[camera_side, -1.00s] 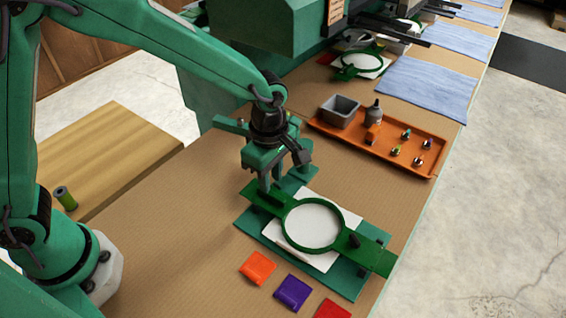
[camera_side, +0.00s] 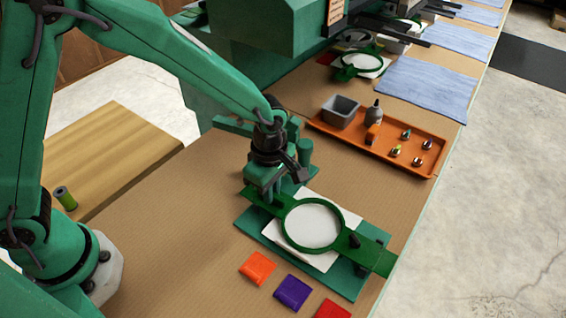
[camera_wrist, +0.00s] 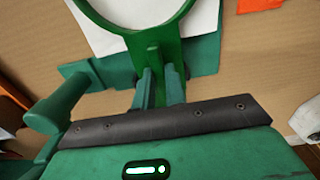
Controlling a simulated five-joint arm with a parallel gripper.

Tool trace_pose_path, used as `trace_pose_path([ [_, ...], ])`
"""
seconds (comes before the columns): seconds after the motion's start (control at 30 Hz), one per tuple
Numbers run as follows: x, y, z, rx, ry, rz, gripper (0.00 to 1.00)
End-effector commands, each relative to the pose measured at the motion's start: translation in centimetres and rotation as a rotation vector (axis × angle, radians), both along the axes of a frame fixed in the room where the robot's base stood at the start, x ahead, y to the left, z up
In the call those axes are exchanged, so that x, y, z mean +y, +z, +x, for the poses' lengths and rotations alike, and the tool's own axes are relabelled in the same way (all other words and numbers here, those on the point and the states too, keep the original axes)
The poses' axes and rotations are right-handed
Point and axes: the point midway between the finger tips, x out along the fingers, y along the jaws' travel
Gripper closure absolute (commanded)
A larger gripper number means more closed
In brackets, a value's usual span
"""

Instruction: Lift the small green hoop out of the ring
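The green hoop (camera_side: 288,240) lies flat on a white cloth (camera_side: 343,218) on a green board (camera_side: 344,282). It has a flat tab at each end, and it also shows in the wrist view (camera_wrist: 167,30). I cannot make out a separate outer ring around it. My gripper (camera_side: 271,199) points down at the hoop's left tab. In the wrist view my gripper (camera_wrist: 161,84) has its two fingers a little apart, with dark green between them. Whether they are closed on part of the tab is unclear. The contact at the fingertips is hidden.
Orange (camera_side: 258,267), purple (camera_side: 292,292) and red (camera_side: 332,309) folded pieces lie in front of the board. An orange tray (camera_side: 345,139) with a grey box (camera_side: 340,111), bottle and small items stands behind. The brown table left of the board is clear.

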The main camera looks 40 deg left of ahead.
Motion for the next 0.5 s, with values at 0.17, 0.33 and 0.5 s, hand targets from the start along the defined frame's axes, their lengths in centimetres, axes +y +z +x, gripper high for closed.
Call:
trace_pose_path([
  [0.17, -0.01, 0.04, 0.03, -0.001, 0.000, 0.000, 1.00],
  [0.33, -0.03, 0.25, 0.05, -0.002, 0.000, -0.001, 1.00],
  [0.5, -0.05, 0.89, 0.09, -0.003, 0.000, -0.002, 1.00],
])
